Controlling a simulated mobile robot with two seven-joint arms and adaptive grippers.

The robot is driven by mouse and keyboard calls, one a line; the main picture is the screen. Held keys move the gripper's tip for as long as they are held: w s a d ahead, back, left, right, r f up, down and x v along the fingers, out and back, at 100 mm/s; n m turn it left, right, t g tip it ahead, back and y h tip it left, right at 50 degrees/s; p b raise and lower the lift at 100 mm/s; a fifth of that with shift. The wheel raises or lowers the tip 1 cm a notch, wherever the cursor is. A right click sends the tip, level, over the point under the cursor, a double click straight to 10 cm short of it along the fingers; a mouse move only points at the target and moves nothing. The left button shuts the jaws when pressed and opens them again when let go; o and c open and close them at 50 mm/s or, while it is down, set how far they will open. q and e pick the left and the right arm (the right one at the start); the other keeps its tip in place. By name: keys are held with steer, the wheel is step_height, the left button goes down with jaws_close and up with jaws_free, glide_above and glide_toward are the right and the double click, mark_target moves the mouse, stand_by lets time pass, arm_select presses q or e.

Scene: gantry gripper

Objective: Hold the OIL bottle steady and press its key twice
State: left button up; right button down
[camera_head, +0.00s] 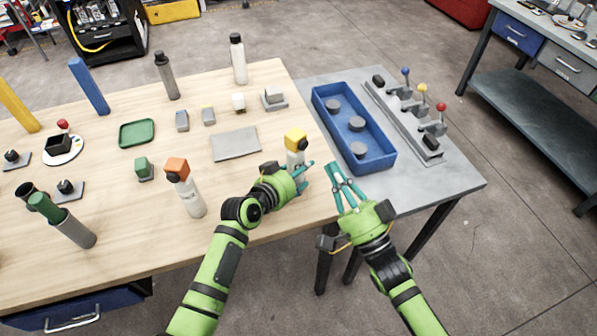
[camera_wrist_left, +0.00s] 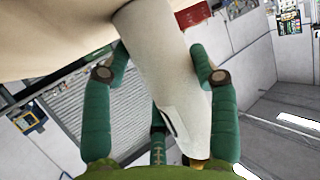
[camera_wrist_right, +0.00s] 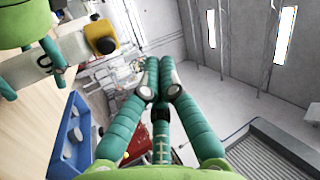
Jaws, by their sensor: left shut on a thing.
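A white bottle with a yellow cap (camera_head: 296,136) stands near the table's right edge; a dark round key (camera_head: 303,144) is on the cap's side. I cannot read a label on it. My left gripper (camera_head: 300,174) is shut around its pale body, which also shows between the fingers in the left wrist view (camera_wrist_left: 150,50). The cap and key appear at upper left in the right wrist view (camera_wrist_right: 102,36). My right gripper (camera_head: 342,180) is to the right of the bottle, apart from it. Its fingertips (camera_wrist_right: 158,68) are close together, with nothing between them.
A white bottle with an orange cap (camera_head: 191,198) stands to the left. A blue tray (camera_head: 330,128) and a lever panel (camera_head: 405,118) lie on the grey table beyond my right gripper. A grey plate (camera_head: 236,144) lies behind my left gripper.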

step_height(320, 180, down, 3)
steer(key=w+d+m+t+h, duration=0.1)
steer(key=d+m+t+h, duration=0.2)
steer(key=m+h, duration=0.85)
steer(key=w+a+m+y, duration=0.1)
steer(key=w+a+m, duration=0.1)
steer(key=w+a, duration=0.4)
steer(key=shift+w+a+f+y, duration=0.15)
steer(key=shift+a+f+y, duration=0.05)
steer(key=shift+a+y, duration=0.15)
stand_by(0.6)
steer(key=shift+w+a, duration=0.25)
steer(key=shift+w, duration=0.05)
steer(key=shift+s+d, duration=0.3)
stand_by(0.4)
steer(key=s+d, duration=0.4)
steer(key=shift+d, duration=0.2)
